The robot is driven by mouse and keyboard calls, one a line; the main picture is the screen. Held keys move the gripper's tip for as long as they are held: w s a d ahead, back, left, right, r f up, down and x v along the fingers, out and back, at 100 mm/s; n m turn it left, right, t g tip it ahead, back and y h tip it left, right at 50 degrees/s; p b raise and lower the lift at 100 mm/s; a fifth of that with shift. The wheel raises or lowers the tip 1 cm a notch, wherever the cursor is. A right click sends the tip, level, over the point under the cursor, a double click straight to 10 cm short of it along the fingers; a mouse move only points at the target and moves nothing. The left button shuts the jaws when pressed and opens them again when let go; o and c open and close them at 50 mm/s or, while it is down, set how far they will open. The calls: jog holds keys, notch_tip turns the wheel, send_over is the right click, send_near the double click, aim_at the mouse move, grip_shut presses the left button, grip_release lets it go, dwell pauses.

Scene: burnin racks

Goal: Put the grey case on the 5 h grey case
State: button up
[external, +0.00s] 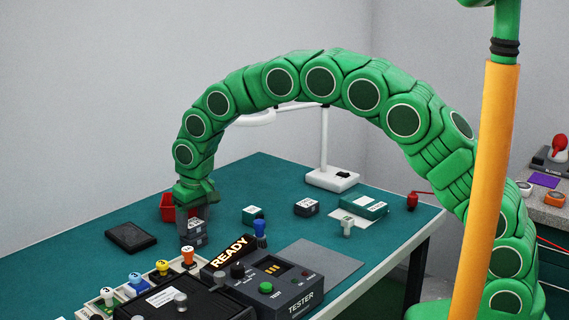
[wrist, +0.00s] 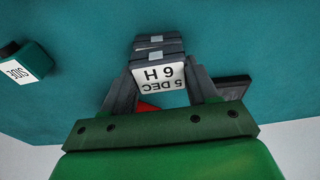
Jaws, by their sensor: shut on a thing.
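My gripper (external: 193,218) points down at the left part of the table and is shut on a grey case (wrist: 158,77). Its white label reads "5 DEC 6 H", upside down in the wrist view, and a finger stands on each side of it. More grey case (wrist: 158,45) with pale label strips shows just beyond it, in line with it. In the external view a grey case (external: 194,239) shows under the fingers. I cannot tell whether the held case touches the one below, and no 5 h label is readable. Another dark grey case (external: 306,207) stands apart to the right.
A red bin (external: 167,208) is close behind my gripper, and a black slab (external: 130,237) lies to its left. A green case (external: 253,215) stands to the right. The tester (external: 268,278), showing "READY", and coloured plungers (external: 188,256) are in front. The back left table is clear.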

aim_at(198, 225)
jog(key=shift+f, duration=0.15)
jog(key=o, duration=1.1)
jog(key=r, duration=0.4)
jog(key=s+d+r, duration=0.1)
jog(key=r, duration=0.7)
jog(key=shift+s+d+r, duration=0.1)
jog(key=shift+s+d, duration=0.05)
